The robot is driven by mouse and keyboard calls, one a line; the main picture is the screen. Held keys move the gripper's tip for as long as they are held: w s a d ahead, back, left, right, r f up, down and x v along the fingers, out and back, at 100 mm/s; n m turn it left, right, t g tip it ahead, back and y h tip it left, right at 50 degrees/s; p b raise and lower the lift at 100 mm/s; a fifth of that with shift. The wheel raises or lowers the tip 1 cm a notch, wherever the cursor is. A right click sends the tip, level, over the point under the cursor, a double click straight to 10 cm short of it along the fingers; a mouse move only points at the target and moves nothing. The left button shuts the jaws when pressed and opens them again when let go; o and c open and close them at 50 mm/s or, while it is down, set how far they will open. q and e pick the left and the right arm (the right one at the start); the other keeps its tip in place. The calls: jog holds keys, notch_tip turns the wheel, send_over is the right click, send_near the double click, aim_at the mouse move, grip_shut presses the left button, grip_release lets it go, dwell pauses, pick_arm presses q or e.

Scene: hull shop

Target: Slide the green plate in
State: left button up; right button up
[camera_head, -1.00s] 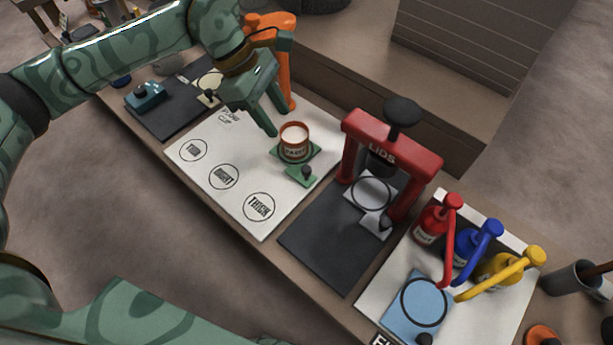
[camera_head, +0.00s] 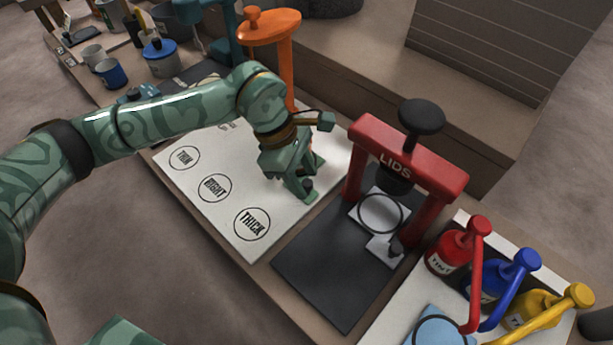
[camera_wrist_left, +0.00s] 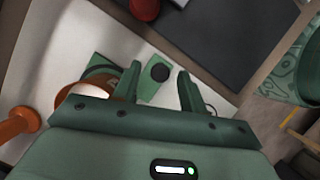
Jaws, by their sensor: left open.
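The green plate (camera_head: 312,196) with a dark knob lies on the white mat (camera_head: 215,215), mostly covered by my left gripper (camera_head: 299,188) in the head view. In the left wrist view the plate (camera_wrist_left: 148,90) shows between the fingers, with its dark knob at the open jaws (camera_wrist_left: 160,74), apart from both fingertips. An orange-brown cup (camera_wrist_left: 75,92) with pale contents stands on the plate's wider part, left of the fingers in the wrist view. The cup is hidden in the head view. My right gripper is out of view.
A red LIDS press (camera_head: 420,160) stands right of the mat on a dark mat (camera_head: 325,285). An orange pump stand (camera_head: 268,28) rises behind. Red (camera_head: 452,250), blue and yellow tint bottles stand at the lower right. The mat's front with its printed circles is clear.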

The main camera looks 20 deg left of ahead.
pick_arm(q)
jog(key=shift+d+f, duration=0.15)
jog(key=shift+f, duration=0.1)
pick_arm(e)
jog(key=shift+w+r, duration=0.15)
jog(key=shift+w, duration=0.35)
pick_arm(q)
jog(key=shift+c, duration=0.2)
grip_shut()
jog(key=w+a, duration=0.1)
jog(key=a, duration=0.1)
jog(key=w+a, duration=0.1)
jog(key=a, duration=0.2)
jog(key=w+a, duration=0.1)
jog(key=a, duration=0.2)
jog(key=shift+a, duration=0.1)
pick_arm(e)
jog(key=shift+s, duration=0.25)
